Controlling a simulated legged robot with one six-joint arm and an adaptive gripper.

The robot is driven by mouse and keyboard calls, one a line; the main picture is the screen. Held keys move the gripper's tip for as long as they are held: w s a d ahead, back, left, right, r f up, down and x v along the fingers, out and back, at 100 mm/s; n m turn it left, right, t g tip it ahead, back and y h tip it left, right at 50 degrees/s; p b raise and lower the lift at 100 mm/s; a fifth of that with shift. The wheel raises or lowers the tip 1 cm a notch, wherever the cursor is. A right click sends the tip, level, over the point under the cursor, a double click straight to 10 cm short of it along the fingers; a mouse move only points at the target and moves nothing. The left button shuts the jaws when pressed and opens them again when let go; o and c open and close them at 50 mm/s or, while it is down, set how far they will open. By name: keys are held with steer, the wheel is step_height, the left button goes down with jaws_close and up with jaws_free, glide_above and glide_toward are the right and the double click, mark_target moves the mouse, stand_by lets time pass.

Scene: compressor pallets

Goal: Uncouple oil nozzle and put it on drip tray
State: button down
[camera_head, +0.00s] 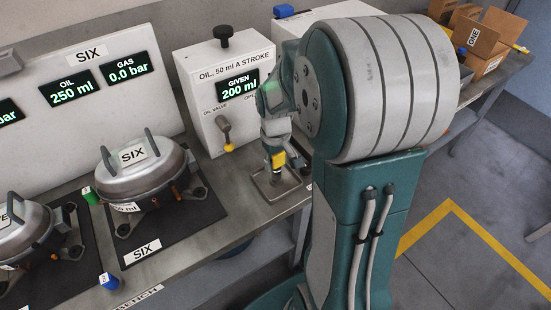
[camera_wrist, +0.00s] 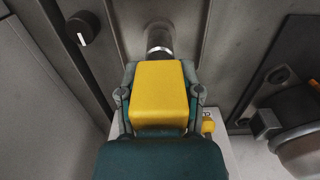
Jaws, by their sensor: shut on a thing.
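My gripper (camera_head: 276,143) points down at the bench, right of the oil dispenser. In the wrist view my gripper (camera_wrist: 159,88) is shut on a yellow block-like part, the oil nozzle (camera_wrist: 160,95), with a finger on each side. In the head view the yellow nozzle (camera_head: 279,160) shows just below the fingers, with a dark lower end. That end is over the square metal drip tray (camera_head: 291,184) on the bench. I cannot tell whether it touches the tray. A grey cylinder (camera_wrist: 158,38) shows beyond the nozzle in the wrist view.
The white oil dispenser (camera_head: 222,95) reads GIVEN 200 ml; its oil valve lever (camera_head: 225,133) has a yellow tip. Compressor SIX (camera_head: 146,170) stands on a dark mat to the left, below a display (camera_head: 97,80) reading OIL 250 ml, GAS 0.0 bar. Cardboard boxes (camera_head: 478,40) are at the back right.

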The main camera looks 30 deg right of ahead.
steer(key=shift+f, duration=0.25)
steer(key=shift+c, duration=0.9)
jaws_free()
step_height(320, 180, up, 12)
steer(key=shift+w+f, duration=0.1)
